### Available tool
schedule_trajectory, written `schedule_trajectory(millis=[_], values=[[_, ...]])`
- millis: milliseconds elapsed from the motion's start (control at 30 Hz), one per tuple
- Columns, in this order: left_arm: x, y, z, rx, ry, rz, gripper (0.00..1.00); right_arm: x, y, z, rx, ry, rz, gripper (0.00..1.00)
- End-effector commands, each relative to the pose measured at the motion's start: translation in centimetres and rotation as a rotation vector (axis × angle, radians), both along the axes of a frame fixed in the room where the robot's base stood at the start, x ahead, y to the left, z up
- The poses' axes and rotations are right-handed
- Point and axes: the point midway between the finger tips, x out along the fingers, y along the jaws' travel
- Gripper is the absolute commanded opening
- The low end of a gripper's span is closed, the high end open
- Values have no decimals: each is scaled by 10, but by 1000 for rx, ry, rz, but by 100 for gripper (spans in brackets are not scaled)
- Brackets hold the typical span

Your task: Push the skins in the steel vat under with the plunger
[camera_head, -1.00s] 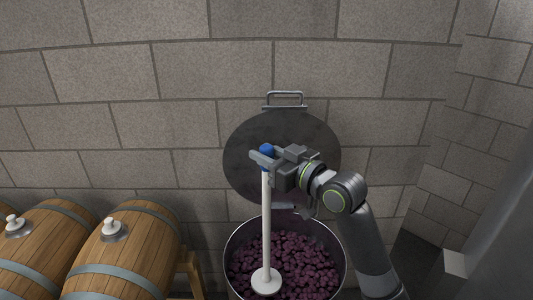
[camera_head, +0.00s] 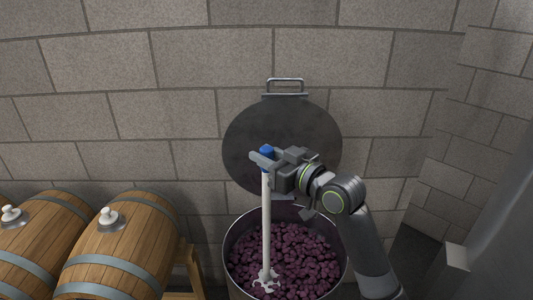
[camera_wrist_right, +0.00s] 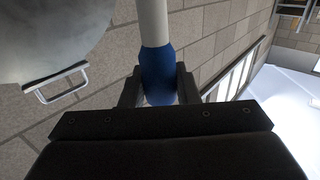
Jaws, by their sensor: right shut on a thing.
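The steel vat (camera_head: 229,240) stands open at the bottom of the head view. Dark purple skins (camera_head: 306,262) fill it. The plunger (camera_head: 266,220) has a long white pole, a blue grip at its top and a pale disc at its foot. The pole stands nearly upright in the vat, left of its middle. Skins partly cover the disc, so only white patches show. My right gripper (camera_head: 262,158) is shut on the blue grip, above the vat. The right wrist view also shows the blue grip (camera_wrist_right: 158,75) between the fingers. My left gripper is out of view.
The round steel lid (camera_head: 250,140) with its handle is raised behind the vat, against the block wall (camera_head: 200,70). Wooden barrels (camera_head: 120,245) lie on a wooden rack at the left. A grey surface (camera_head: 500,220) rises at the right edge.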

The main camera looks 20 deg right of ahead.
Motion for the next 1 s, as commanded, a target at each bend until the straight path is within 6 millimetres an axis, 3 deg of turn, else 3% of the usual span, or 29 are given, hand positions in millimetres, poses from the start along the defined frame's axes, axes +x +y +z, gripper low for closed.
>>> schedule_trajectory(millis=[1000], values=[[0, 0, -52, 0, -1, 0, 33, -1, 0, -67, 2, -4, 1, 3]])
